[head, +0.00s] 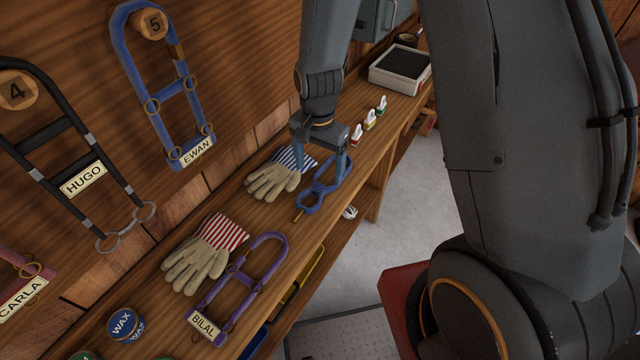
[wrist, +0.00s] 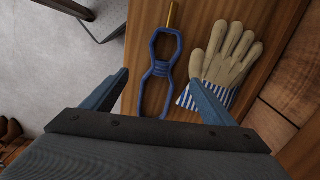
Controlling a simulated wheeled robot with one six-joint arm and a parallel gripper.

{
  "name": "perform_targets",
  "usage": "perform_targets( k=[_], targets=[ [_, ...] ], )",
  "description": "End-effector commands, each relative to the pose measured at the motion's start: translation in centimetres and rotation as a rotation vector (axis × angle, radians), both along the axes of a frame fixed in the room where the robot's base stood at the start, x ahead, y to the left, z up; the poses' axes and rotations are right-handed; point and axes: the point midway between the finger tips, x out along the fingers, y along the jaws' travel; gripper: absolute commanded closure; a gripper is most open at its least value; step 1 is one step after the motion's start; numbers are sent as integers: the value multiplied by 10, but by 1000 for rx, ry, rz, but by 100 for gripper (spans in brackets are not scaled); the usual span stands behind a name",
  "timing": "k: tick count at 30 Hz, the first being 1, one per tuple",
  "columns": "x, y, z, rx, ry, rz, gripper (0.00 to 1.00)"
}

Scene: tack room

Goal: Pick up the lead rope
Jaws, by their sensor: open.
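The lead rope (head: 321,187) is blue, tied in a figure-eight coil with a brass-coloured clip at one end. It lies on the wooden shelf, partly hidden by my gripper in the head view. In the wrist view the lead rope (wrist: 161,68) lies between the lines of my two fingers, its clip pointing away from me. My gripper (head: 325,165) is open and empty, pointing down above the far loop of the rope. In the wrist view the fingers of my gripper (wrist: 160,88) are spread wide, with the right one overlapping the glove's striped cuff.
A glove pair with blue-striped cuffs (head: 274,179) lies close beside the rope. Red-striped gloves (head: 205,258), a purple halter (head: 241,283) tagged BILAL and a wax tin (head: 125,324) lie nearer. Small clips (head: 369,121) and a tray (head: 399,70) stand farther along. Halters hang on the wall.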

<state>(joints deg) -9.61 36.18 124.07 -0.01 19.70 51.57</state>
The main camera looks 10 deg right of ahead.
Motion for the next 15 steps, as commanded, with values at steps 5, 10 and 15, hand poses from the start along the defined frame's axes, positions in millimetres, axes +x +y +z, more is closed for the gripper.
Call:
perform_targets(
  k=[5, 10, 15],
  targets=[
    [-1, 1, -16, -1, 3, -2, 21],
    [-1, 1, -27, 0, 1, -1, 21],
    [-2, 3, -42, -1, 5, 0, 21]
  ],
)
